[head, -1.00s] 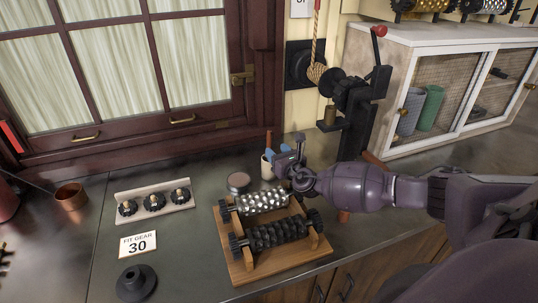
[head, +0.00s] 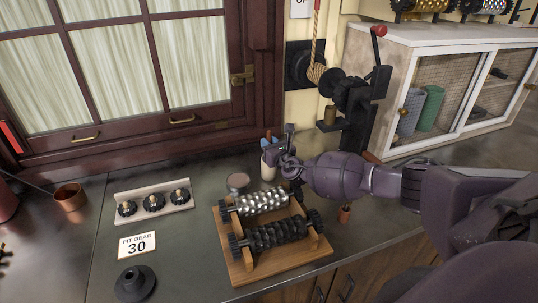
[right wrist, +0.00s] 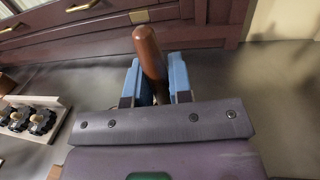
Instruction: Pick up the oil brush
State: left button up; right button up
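The oil brush shows as a brown wooden handle (right wrist: 149,52) standing up in the right wrist view. In the head view the tip of the handle (head: 268,134) shows just above my right gripper (head: 270,143). A pale cup (head: 267,169) stands right below the gripper; the brush's lower part is hidden. In the right wrist view the blue fingers of my right gripper (right wrist: 157,82) stand apart, one on each side of the handle. I see no firm grip on it. My left gripper is not in view.
A wooden stand (head: 290,268) with two studded rollers is in front of the cup. A round tin (head: 238,182) stands left of the cup. A gear rack (head: 153,202) and a sign (head: 137,244) lie further left. A black press (head: 357,105) stands behind my right arm.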

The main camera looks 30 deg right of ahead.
grip_shut()
jog(key=shift+r, duration=0.1)
